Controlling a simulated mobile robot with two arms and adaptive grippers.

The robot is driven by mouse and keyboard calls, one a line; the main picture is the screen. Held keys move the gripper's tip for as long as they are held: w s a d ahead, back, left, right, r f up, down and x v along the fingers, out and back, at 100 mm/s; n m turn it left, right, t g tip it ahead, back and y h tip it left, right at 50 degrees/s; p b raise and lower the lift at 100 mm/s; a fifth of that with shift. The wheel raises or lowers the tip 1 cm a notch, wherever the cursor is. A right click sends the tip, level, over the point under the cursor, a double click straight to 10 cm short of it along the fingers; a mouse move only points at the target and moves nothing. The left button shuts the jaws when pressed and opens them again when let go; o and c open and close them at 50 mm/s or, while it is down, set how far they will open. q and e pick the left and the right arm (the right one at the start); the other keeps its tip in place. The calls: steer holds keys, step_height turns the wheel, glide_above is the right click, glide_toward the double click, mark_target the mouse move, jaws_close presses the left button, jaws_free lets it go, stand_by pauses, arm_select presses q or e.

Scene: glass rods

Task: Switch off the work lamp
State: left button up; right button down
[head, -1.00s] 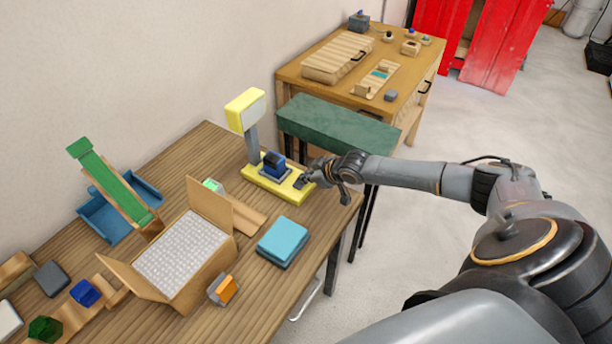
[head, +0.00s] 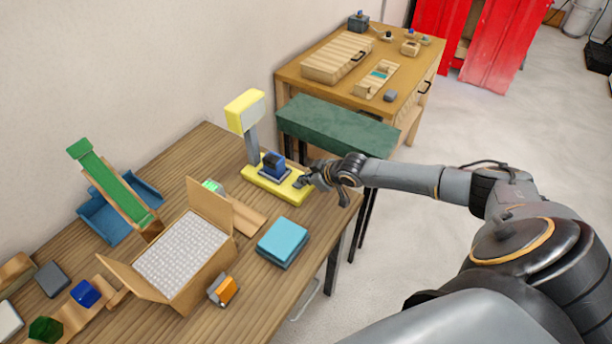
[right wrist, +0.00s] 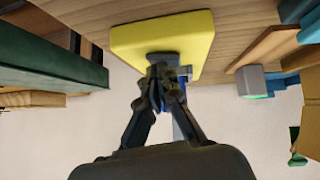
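The work lamp (head: 250,136) stands at the far right end of the wooden table, with a yellow head, a grey post and a yellow base (head: 259,183). A dark blue block on a grey plate (head: 274,166) sits on the base. My right gripper (head: 304,180) is at the right end of the base, by a small dark piece there. In the right wrist view, the fingertips (right wrist: 164,74) are close together, shut, in front of the yellow base (right wrist: 128,40). They hide the small piece, so contact is unclear. My left gripper is not in view.
A green-topped bench (head: 335,124) stands just behind the lamp. On the table are an open cardboard box (head: 205,285), a teal block (head: 283,239), an orange piece (head: 228,291) and a green ramp (head: 115,190). A second wooden table (head: 310,90) stands behind.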

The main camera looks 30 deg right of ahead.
steer(key=shift+s+a+p, duration=0.25)
steer(key=shift+a+p, duration=0.05)
steer(key=shift+a, duration=0.2)
steer(key=shift+w, duration=0.1)
steer(key=shift+r+p, duration=0.5)
steer(key=shift+r, duration=0.05)
steer(key=r+p, duration=0.3)
steer(key=shift+a+r+p, duration=0.35)
steer(key=shift+s+d+b, duration=0.2)
steer(key=shift+s+b, duration=0.5)
steer(key=shift+s, duration=0.1)
steer(key=b+v, duration=0.2)
steer(key=v, duration=0.6)
steer(key=shift+r, duration=0.3)
